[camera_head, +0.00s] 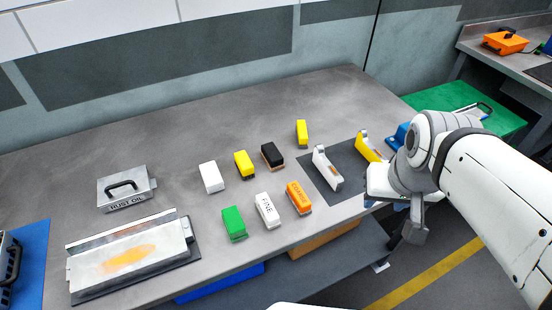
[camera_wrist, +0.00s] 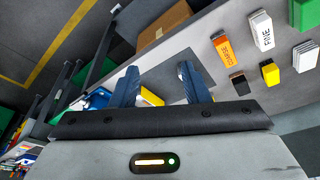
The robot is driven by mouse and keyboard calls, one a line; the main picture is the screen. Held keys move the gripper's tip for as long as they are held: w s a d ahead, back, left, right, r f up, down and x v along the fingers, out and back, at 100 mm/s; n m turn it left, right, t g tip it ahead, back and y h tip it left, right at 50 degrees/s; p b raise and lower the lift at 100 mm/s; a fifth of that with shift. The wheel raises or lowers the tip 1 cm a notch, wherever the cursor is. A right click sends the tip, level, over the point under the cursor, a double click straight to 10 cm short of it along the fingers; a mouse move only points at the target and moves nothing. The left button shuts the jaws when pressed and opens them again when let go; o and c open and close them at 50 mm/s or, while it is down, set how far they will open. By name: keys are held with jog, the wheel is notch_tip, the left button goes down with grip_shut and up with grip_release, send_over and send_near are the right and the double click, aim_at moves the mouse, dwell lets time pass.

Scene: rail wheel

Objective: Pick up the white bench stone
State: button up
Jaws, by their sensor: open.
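A plain white block (camera_head: 211,177) stands on the grey bench, left of a yellow block. A second white block (camera_head: 267,210), marked FINE, stands nearer the bench's front edge, between a green block and an orange one. In the wrist view, the FINE block (camera_wrist: 261,30) and the plain white block (camera_wrist: 305,57) are at the upper right. My gripper (camera_wrist: 157,70) is open, its two dark blue fingers apart, with no white block between them. It is off to the right of both white blocks, by the bench's front right edge. In the head view my arm mostly hides its fingers.
Near the white blocks stand the green block (camera_head: 234,223), orange block (camera_head: 299,197), yellow block (camera_head: 244,164) and black-topped block (camera_head: 272,156). A white holder (camera_head: 327,168) and yellow holder (camera_head: 369,146) stand on a dark mat. The RUST OIL box (camera_head: 127,189) is left.

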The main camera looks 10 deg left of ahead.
aim_at(268, 206)
jog(key=o, duration=0.7)
jog(key=w+a+f+m+g, duration=0.1)
jog(key=w+a+m, duration=0.1)
jog(key=a, duration=0.1)
jog(key=w+a+f+m+g+y+b, duration=0.1)
jog(key=w+a+f, duration=0.1)
jog(key=a, duration=0.1)
jog(key=w+a+f+m+g+y+b, duration=0.1)
jog(key=w+a+f+m, duration=0.1)
jog(key=a, duration=0.1)
jog(key=shift+a+m, duration=0.3)
jog(key=shift+a, duration=0.05)
jog(key=o, duration=0.5)
jog(key=w+a+f+m+g, duration=0.1)
jog(key=a+f+m, duration=0.1)
jog(key=a, duration=0.1)
jog(key=w+a+f+m+y+b, duration=0.1)
jog(key=a+f+m, duration=0.1)
jog(key=a, duration=0.2)
jog(key=a+f+m+g, duration=0.1)
jog(key=a+f, duration=0.1)
jog(key=a, duration=0.1)
jog(key=shift+w+a+m+g+y, duration=0.15)
jog(key=shift+w+m+g+y, duration=0.15)
jog(key=shift+w+m+y, duration=0.1)
jog(key=shift+o, duration=0.2)
jog(key=x, duration=0.7)
jog(key=shift+w+a+f, duration=0.1)
jog(key=shift+a+f, duration=0.2)
jog(key=shift+a, duration=0.15)
